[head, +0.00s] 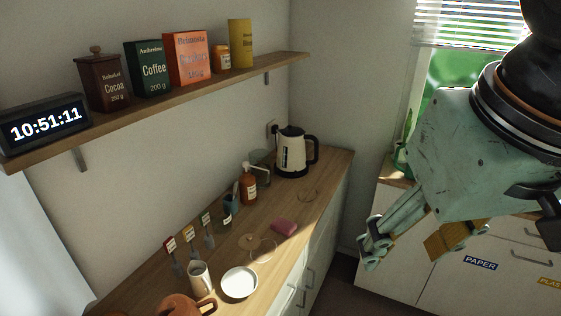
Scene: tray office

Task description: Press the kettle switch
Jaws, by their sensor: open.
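A cream kettle (291,157) with a black lid, black base and black handle stands upright at the far end of the wooden counter, by the wall corner. Its handle (313,152) is on the right side. A dark upright strip shows on its body, but I cannot make out the switch at this size. My gripper (404,254) is at the right of the head view, pointing down, open and empty. It appears to the right of the kettle and lower in the picture, apart from it, in front of the white cabinets.
A shelf (200,93) with a clock and tins runs above. A cabinet marked PAPER (481,263) stands at right.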

